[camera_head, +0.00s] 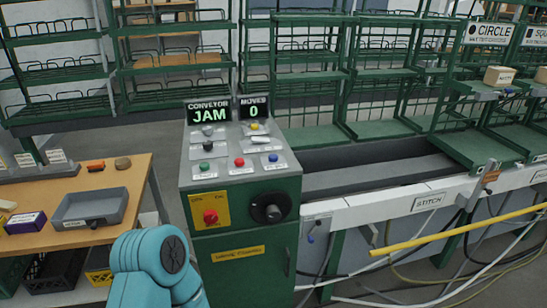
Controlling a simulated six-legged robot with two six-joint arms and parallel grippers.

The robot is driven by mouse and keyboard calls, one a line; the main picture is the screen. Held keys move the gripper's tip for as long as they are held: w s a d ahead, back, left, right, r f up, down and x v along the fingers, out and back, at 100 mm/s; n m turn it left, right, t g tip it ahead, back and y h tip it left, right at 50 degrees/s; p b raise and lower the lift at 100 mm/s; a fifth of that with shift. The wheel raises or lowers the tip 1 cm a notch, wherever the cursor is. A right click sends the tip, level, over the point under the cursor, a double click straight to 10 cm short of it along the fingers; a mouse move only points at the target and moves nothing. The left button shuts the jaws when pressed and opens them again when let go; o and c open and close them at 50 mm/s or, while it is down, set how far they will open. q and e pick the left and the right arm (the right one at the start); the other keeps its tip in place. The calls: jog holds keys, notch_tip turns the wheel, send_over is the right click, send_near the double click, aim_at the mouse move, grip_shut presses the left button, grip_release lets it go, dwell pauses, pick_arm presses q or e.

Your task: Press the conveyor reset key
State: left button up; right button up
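A green control cabinet (240,268) with a grey sloped panel (225,147) stands in the middle of the head view. Its displays read CONVEYOR JAM (209,113) and MOVES 0 (254,109). The panel carries a grey button (207,130), a yellow button (254,126), a green button (204,166), a red button (239,162) and a blue button (273,157). Their small labels are too small to read, so I cannot tell which is the reset key. A teal part of my arm shows at the bottom, in front of the cabinet's left. Neither gripper is in view.
The cabinet front has a red knob (210,217) on a yellow plate and a black dial (271,210). A wooden table (128,178) with a grey tray (90,208) stands left. A conveyor labelled STITCH (428,201) and a yellow bar (460,232) lie right. Green racks stand behind.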

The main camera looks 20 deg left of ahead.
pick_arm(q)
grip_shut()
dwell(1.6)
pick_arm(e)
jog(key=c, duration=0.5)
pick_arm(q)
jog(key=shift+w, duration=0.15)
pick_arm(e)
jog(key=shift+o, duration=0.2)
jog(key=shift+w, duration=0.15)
